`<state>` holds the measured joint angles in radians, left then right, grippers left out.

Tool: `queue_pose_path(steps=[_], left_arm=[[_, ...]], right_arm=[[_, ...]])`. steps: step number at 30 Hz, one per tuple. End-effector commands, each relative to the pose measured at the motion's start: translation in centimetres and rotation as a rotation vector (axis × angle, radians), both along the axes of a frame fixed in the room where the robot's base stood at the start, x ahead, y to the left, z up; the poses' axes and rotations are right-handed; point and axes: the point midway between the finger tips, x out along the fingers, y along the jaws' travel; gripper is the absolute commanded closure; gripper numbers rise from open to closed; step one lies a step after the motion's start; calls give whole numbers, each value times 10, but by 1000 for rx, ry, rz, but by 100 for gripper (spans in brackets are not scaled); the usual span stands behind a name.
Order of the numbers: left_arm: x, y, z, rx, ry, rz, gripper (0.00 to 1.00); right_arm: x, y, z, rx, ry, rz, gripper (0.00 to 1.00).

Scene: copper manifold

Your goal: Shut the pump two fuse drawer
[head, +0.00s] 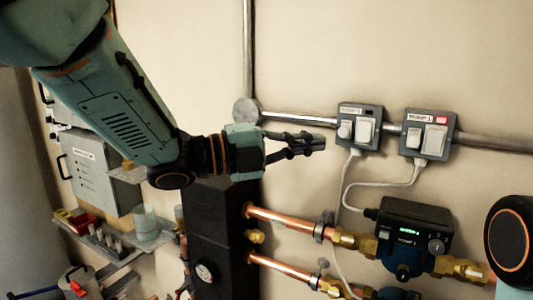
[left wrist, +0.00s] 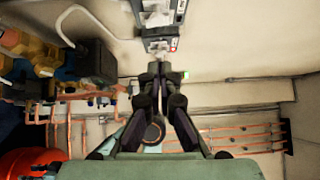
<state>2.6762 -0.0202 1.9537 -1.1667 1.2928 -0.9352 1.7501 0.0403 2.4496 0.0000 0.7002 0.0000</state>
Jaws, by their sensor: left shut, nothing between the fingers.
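Two grey switch boxes hang on the wall conduit in the head view. The left box (head: 360,127) has a dark indicator and two white blocks on its front, the left one knob-like; its label is too small to read surely. The right box (head: 429,135) has a lit red indicator. I cannot tell surely which part is the fuse drawer. My left gripper (head: 322,143) is shut and empty, pointing right, just left of the left box. In the left wrist view the shut fingertips (left wrist: 160,70) are just short of a grey box with white parts (left wrist: 158,45). My right gripper is out of view.
Below the boxes are a black pump with a green display (head: 412,235), copper pipes (head: 290,220) and hanging grey cables (head: 350,185). A grey cabinet (head: 90,170) and a cluttered shelf (head: 118,255) stand at left.

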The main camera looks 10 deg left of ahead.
Motion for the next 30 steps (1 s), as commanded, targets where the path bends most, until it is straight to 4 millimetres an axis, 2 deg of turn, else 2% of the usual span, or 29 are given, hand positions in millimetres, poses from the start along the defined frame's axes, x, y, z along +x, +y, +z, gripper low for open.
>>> queue_pose_path(steps=[6, 12, 22, 25, 28, 29, 30], left_arm=[[-13, 29, -1, -5, -1, 4, 100], [-24, 49, -2, -4, -1, 2, 100], [-33, 61, -3, -13, 32, 2, 100], [-22, 68, -4, -78, 149, 60, 100], [-4, 81, -11, -222, 349, 187, 100], [0, 85, -17, -268, 413, 227, 100], [7, 91, -34, -327, 509, 285, 100]], right_arm=[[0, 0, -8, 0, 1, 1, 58], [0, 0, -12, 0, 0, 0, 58], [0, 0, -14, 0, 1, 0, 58], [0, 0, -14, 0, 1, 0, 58], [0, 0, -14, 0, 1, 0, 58], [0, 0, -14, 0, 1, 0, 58], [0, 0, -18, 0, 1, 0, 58]])
